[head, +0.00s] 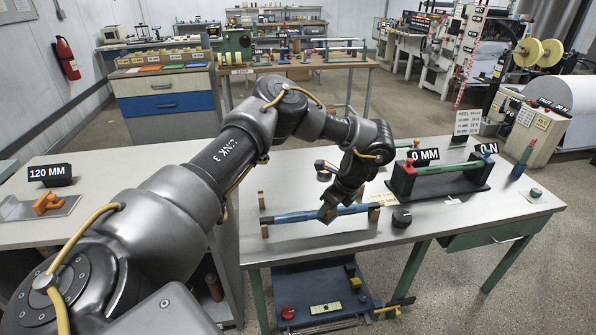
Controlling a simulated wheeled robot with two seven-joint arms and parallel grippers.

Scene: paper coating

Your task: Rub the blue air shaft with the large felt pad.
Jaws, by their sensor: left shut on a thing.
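The blue air shaft (295,216) lies across two small brown supports on the near part of the right table. My left gripper (328,211) comes down over the shaft's middle from above. It is shut on a small dark piece at its fingertips, which looks like the large felt pad; its outline merges with the dark fingers. The piece appears to be at the shaft, though I cannot tell how firmly it touches. The gripper hides that stretch of shaft. My right gripper is not in view.
A black round knob-like object (402,218) stands right of the shaft. A dark stand (440,184) holds a green and red bar behind it. A partly hidden round item (324,171) sits behind the gripper. Bare tabletop (470,220) lies at the front right.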

